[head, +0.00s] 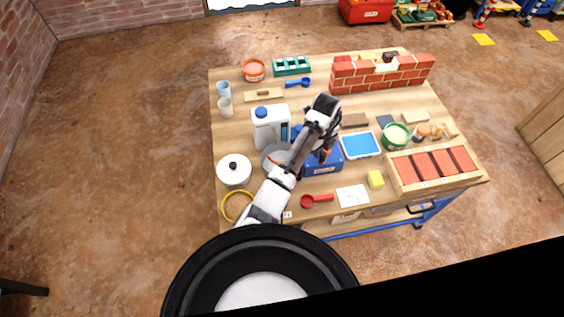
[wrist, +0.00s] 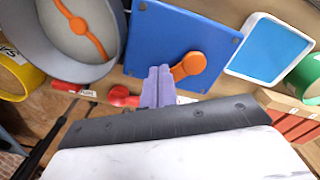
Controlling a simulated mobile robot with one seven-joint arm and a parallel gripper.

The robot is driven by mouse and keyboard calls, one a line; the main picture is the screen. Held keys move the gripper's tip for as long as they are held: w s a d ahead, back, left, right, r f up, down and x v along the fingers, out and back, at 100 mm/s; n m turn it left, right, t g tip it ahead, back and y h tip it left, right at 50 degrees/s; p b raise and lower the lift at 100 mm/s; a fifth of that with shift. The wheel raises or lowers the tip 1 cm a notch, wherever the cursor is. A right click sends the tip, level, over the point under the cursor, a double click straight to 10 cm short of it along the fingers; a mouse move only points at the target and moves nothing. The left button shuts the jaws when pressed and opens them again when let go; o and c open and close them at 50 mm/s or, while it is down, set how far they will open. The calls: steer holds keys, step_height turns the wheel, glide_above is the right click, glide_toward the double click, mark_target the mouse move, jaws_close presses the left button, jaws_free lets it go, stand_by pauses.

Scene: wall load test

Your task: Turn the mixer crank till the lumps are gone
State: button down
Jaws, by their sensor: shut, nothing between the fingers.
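The mixer has a blue base (head: 322,164) and a grey bowl (head: 270,160) beside it, partly behind my arm in the head view. In the wrist view the blue base (wrist: 165,35) carries an orange crank (wrist: 188,66) with a rounded end. The bowl (wrist: 50,62) lies at the upper left, with an orange paddle (wrist: 83,25) over pale, smooth-looking contents; only part of it shows, and I cannot make out lumps. My gripper (wrist: 158,88) has purple fingers, shut and empty, just left of the crank in the picture. I cannot tell whether they touch it.
A white jug (head: 270,128) stands behind the bowl and a lidded white pot (head: 234,170) to its left. A blue tray (head: 360,145), a green tub (head: 396,136) and a brick crate (head: 433,168) are on the right. A red scoop (head: 314,200) lies near the front edge.

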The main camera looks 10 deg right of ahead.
steer(key=shift+r, duration=0.15)
step_height(320, 180, up, 7)
stand_by(0.8)
stand_by(0.4)
